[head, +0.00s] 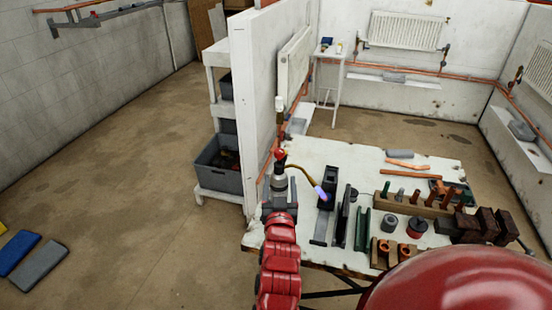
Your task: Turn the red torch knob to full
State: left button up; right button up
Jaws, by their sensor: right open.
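The red torch knob (280,153) shows small, just beyond the tip of my right gripper (279,170). A thin brass torch tube (303,176) curves from near the knob down to the right, with a blue-violet flame (320,192) at its end. My right gripper is open, and its tip lies in line with the knob. I cannot tell whether its fingers touch the knob. The gripper hides part of the torch body. My left gripper is not in view.
A white workbench (350,157) holds a wooden rack (410,205) of copper fittings, dark blocks (480,225) and green and black tools. A white partition (257,110) stands close to the left of the torch. A grey crate (215,168) sits on the low shelf. The left floor is mostly clear.

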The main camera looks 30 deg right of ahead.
aim_at(279, 156)
jog(key=p+x, duration=0.3)
jog(key=x, duration=1)
jog(key=shift+w+d+r, duration=0.15)
jog(key=shift+w+d, duration=0.05)
jog(key=shift+w, duration=0.1)
grip_shut()
